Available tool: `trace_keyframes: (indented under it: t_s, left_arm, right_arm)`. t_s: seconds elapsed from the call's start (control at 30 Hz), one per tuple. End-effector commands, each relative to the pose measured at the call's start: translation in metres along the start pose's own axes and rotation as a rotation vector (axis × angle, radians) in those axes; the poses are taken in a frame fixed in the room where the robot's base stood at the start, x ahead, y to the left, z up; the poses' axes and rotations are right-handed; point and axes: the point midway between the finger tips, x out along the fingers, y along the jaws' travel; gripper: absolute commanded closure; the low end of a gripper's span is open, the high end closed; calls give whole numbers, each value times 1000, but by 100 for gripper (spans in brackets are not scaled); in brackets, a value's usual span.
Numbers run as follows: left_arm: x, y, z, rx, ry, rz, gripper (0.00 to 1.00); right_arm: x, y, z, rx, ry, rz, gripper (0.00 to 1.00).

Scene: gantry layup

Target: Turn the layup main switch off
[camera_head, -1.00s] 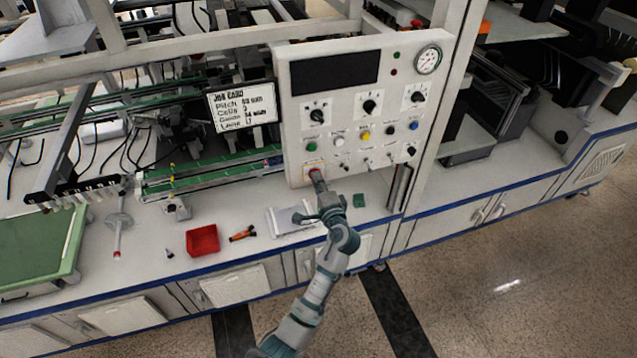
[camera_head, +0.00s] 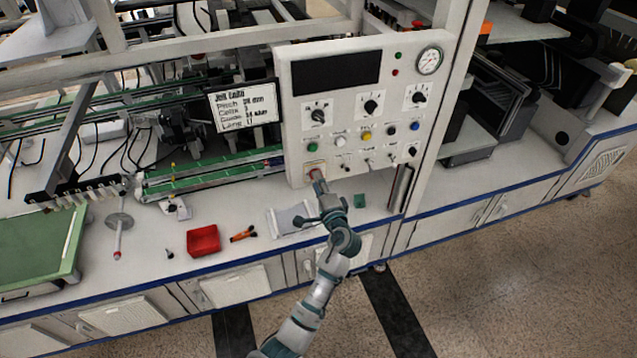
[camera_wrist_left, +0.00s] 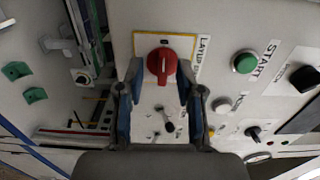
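The main switch is a red rotary knob (camera_wrist_left: 160,64) on a yellow-edged plate at the lower left of the control panel (camera_head: 295,110). A label beginning "LAYUP" stands beside it in the wrist view. It also shows in the head view (camera_head: 315,172), partly hidden by my gripper. My left gripper (camera_head: 318,182) points at the knob. In the wrist view my left gripper (camera_wrist_left: 161,72) has its two fingers spread, one on each side of the knob, with small gaps visible. The knob's grip bar looks roughly upright in the wrist view. My right gripper is not in view.
A green START button (camera_wrist_left: 244,62) and other knobs and toggles are close to the switch. A job card (camera_head: 242,106) is left of the panel. A red bin (camera_head: 203,240), a grey plate (camera_head: 290,219) and a small green block (camera_head: 360,201) lie on the bench below.

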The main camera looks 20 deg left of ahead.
Motion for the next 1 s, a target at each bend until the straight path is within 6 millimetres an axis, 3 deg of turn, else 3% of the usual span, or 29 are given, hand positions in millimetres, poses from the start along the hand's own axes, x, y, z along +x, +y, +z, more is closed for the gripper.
trace_keyframes:
  t_s: [0.5, 0.7, 1.0]
  left_arm:
    - [-100, 3, -1, 0, 1, 6, 64]
    - [-114, 3, -1, 1, 0, 4, 64]
    - [-114, 3, -1, 1, 0, 4, 64]
  right_arm:
    - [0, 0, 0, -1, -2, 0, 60]
    - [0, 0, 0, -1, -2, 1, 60]
    - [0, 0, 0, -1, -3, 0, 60]
